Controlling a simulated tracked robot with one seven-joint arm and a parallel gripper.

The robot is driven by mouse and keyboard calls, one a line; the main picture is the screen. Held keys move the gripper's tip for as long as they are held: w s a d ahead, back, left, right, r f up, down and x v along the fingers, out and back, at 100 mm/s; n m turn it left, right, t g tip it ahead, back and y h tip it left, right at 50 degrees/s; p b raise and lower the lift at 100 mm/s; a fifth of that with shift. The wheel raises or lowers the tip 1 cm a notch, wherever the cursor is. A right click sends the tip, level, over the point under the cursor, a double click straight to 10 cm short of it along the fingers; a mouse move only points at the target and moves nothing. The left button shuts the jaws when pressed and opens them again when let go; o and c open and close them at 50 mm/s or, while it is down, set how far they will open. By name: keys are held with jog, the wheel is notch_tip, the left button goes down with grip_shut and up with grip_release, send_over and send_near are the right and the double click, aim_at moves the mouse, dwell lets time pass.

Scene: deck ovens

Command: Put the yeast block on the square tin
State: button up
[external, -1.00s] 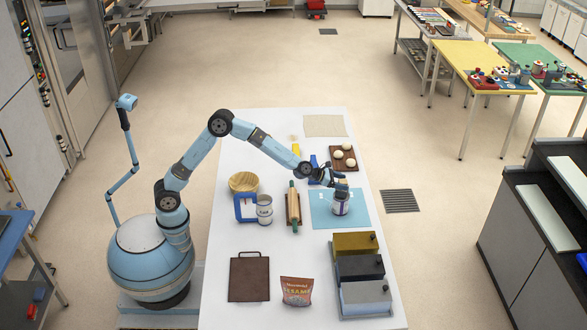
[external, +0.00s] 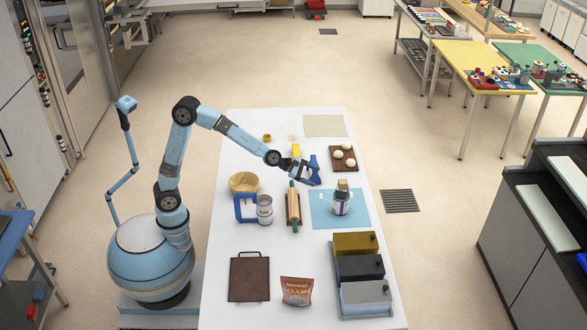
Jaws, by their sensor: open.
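The yeast block (external: 342,184), a small tan block, rests on top of the square tin (external: 340,207). The tin is pale with a dark purple label and stands on the blue mat (external: 321,221). My gripper (external: 316,171) is open and empty, above and to the left of the block, and clear of it. At this size I cannot tell how well the block is centred on the tin.
A brown board (external: 336,166) with pale dough balls lies just behind the tin. A rolling pin (external: 294,205) on its stand is to the left. Gold, black and grey boxes (external: 358,243) stand in front.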

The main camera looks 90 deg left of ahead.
jog(key=s+r+m+g, duration=0.2)
jog(key=s+r+m, duration=0.1)
jog(key=s+m, duration=0.65)
jog(key=s+r+m+g, duration=0.15)
jog(key=s+m, duration=0.45)
jog(key=s, duration=0.7)
jog(key=s+a+f+m+g, duration=0.1)
jog(key=s+m, duration=0.3)
jog(key=s, duration=0.5)
jog(key=s+a+f+m+g+y, duration=0.1)
jog(key=s+a+m, duration=0.2)
jog(key=s, duration=0.6)
jog(key=s+a+f+m+g, duration=0.1)
jog(key=s+a+m, duration=0.2)
jog(key=s+m, duration=0.3)
jog(key=s, duration=0.3)
jog(key=shift+s+g, duration=0.35)
